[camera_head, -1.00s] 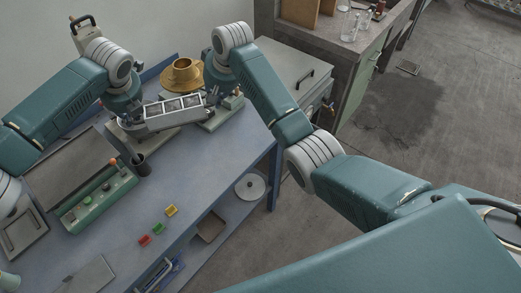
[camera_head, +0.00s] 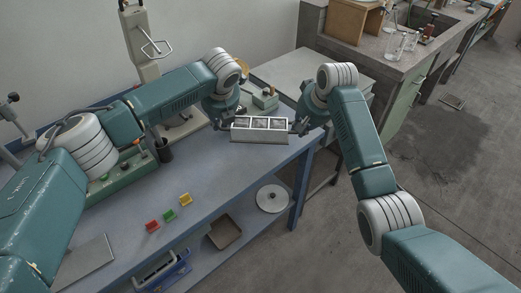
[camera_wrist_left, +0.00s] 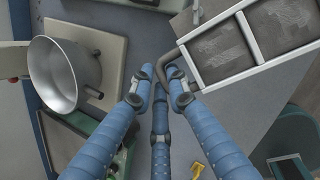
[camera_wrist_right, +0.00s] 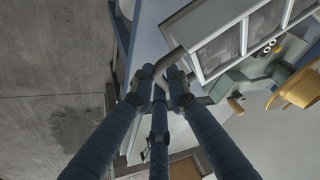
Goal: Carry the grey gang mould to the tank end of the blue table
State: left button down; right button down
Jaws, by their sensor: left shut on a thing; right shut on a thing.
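The grey gang mould (camera_head: 262,137), a long box with three square compartments in a row, is near the right end of the blue table (camera_head: 205,170). My left gripper (camera_head: 226,122) is shut on the handle at its left end, and my right gripper (camera_head: 299,128) is shut on the handle at its right end. The mould also shows in the left wrist view (camera_wrist_left: 206,81) and the right wrist view (camera_wrist_right: 201,50), beside the fingers. It looks roughly level in the head view; I cannot tell whether it touches the table.
A grey lidded box (camera_head: 290,72) stands beyond the table's right end. A yellow cup and saucer (camera_wrist_right: 300,88) are close by. Red, green and yellow blocks (camera_head: 169,211) lie near the front edge. A metal bowl (camera_wrist_left: 65,75) is beside my left gripper.

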jog(key=shift+w+r, duration=0.1)
dwell(0.3)
pick_arm(q)
jog(key=shift+f, duration=0.15)
pick_arm(e)
jog(key=shift+f, duration=0.2)
